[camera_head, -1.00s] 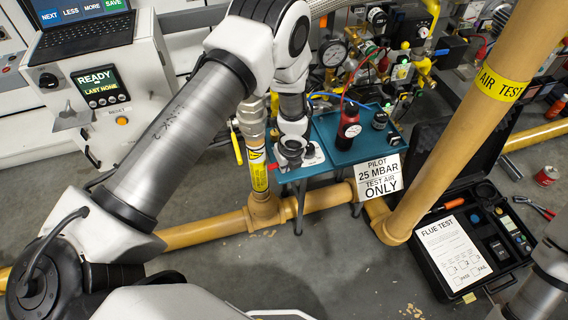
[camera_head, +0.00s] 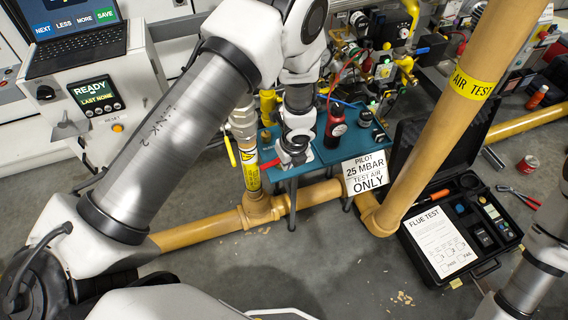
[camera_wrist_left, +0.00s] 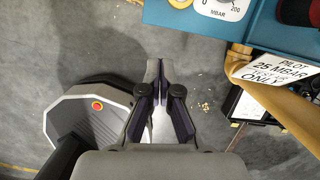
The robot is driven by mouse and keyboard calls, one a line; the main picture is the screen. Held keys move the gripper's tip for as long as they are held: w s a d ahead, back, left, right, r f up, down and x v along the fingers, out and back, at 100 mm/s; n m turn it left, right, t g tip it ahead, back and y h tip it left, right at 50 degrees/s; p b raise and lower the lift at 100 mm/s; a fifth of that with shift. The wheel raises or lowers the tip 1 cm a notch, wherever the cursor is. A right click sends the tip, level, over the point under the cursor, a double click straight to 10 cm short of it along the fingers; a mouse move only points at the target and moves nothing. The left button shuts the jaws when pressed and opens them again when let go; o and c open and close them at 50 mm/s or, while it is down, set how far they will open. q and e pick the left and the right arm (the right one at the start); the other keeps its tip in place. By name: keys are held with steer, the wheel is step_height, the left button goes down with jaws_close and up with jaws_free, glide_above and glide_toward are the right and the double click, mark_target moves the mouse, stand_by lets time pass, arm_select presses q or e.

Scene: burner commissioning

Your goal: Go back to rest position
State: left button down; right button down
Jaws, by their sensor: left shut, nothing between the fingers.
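My left gripper (camera_head: 292,152) is at the front left of the teal table (camera_head: 334,154) in the head view, seen from above and partly hidden by its own wrist. In the left wrist view its fingers (camera_wrist_left: 165,65) are shut with nothing between them, over the grey floor beside the table edge. A white dial gauge marked MBAR (camera_wrist_left: 222,5) shows at the top of that view, apart from the fingers. My right arm (camera_head: 530,285) enters at the lower right of the head view; its gripper is out of frame.
A tan pipe (camera_head: 440,115) rises at right, beside an open black flue test case (camera_head: 478,262). A console with a laptop (camera_head: 75,38) stands at left.

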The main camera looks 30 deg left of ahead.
arm_select(q)
steer(key=shift+d+r, duration=0.1)
steer(key=shift+r, duration=0.3)
